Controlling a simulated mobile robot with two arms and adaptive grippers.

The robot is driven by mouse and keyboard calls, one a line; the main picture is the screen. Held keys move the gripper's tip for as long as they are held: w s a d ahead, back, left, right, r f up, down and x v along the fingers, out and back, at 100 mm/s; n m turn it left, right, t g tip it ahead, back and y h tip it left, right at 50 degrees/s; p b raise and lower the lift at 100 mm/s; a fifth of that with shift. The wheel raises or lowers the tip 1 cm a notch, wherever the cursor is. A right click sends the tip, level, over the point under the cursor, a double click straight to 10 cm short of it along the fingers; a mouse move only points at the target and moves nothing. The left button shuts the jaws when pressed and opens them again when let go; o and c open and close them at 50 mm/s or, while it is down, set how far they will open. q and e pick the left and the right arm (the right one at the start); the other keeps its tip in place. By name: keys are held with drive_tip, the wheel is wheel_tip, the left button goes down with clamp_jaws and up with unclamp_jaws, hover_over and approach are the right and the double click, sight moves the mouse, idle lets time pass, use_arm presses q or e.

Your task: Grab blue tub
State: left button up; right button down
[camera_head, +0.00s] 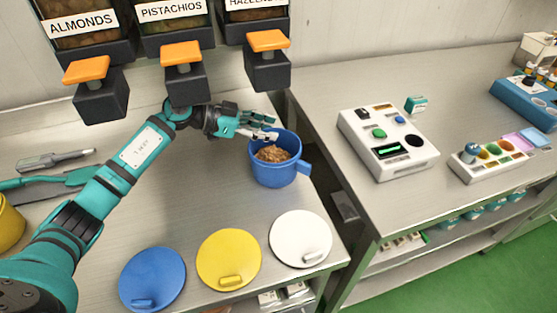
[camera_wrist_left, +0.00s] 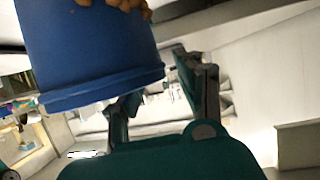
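The blue tub (camera_head: 274,176) stands upright on the left steel counter, near its right edge, with brown nuts (camera_head: 272,153) inside and a handle on its right. My left gripper (camera_head: 270,128) is at the tub's far left rim, its fingers spread apart. One finger appears over or against the rim and the other behind it; contact is unclear. In the left wrist view the tub (camera_wrist_left: 85,50) fills the upper left, and the open fingers (camera_wrist_left: 160,78) show a gap with the tub's edge partly near it. My right gripper is not in view.
Dispensers labelled almonds (camera_head: 83,28), pistachios (camera_head: 173,15) and hazelnuts hang above the counter. Blue (camera_head: 152,278), yellow (camera_head: 229,258) and white (camera_head: 301,238) lids lie in front. A white device (camera_head: 388,143) stands on the right counter, across a gap. A yellow tub (camera_head: 10,226) is at far left.

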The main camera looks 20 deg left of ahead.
use_arm(q)
drive_tip(key=shift+x, duration=1.05)
drive_tip(key=shift+c, duration=0.2)
clamp_jaws()
drive_tip(key=shift+r, duration=0.1)
